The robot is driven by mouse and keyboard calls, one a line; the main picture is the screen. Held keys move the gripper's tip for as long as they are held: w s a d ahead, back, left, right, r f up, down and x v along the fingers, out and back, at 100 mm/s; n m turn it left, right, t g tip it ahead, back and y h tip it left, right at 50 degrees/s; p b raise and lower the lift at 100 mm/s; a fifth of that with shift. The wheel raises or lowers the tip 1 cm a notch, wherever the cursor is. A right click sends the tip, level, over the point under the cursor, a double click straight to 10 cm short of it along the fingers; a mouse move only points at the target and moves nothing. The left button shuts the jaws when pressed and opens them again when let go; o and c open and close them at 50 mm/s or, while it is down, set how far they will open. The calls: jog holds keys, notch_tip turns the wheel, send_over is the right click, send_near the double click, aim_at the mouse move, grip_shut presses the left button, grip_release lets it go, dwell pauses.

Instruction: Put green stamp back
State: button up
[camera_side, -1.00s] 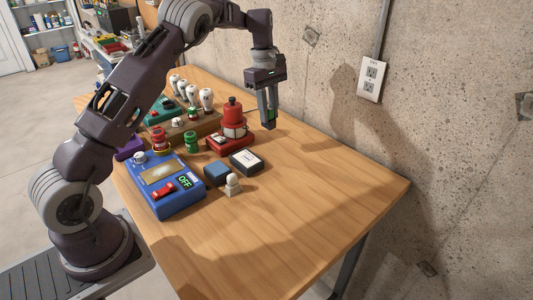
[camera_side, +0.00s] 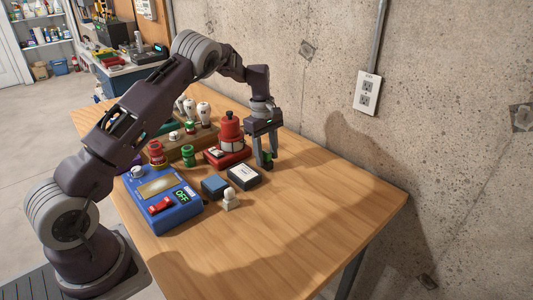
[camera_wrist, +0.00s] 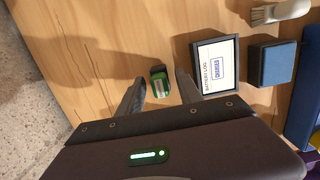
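My gripper (camera_side: 266,164) is low over the table, right of the red base. Its fingers are open, on either side of a small green and dark block (camera_side: 266,157), which may be the green stamp. In the wrist view the block (camera_wrist: 159,83) stands between the fingertips (camera_wrist: 162,77), with a gap on both sides. It appears to rest on the wood. A green knobbed piece (camera_side: 189,156) stands on the table left of the red base.
A red device (camera_side: 229,127) stands close to my gripper's left. A blue pad (camera_side: 213,187), a white-knobbed piece (camera_side: 231,200) and a blue box with an OFF display (camera_side: 175,213) are nearer the front. The table's right side (camera_side: 330,215) is clear.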

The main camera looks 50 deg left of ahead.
notch_tip(320, 180, up, 12)
jog(key=a+f, duration=0.1)
jog(key=s+d+r+m+t, duration=0.1)
jog(key=s+d+r+m, duration=0.35)
jog(key=s+r, duration=0.3)
jog(key=s+d+r+m+t, duration=0.25)
jog(key=s+d+r, duration=0.3)
jog(key=r, duration=0.35)
jog(key=s+d+f+m, duration=0.1)
jog(key=s+d+m, duration=0.1)
jog(key=s, duration=0.5)
jog(key=s+d+f+m+t+y, duration=0.1)
jog(key=s+d+f+m, duration=0.1)
jog(key=s+m, duration=0.3)
jog(key=s+d+f+m+t, duration=0.1)
jog(key=s+d+f+m, duration=0.1)
jog(key=s, duration=0.9)
jog(key=shift+d+m, duration=0.55)
jog(key=shift+m, duration=0.45)
jog(key=shift+w, duration=0.1)
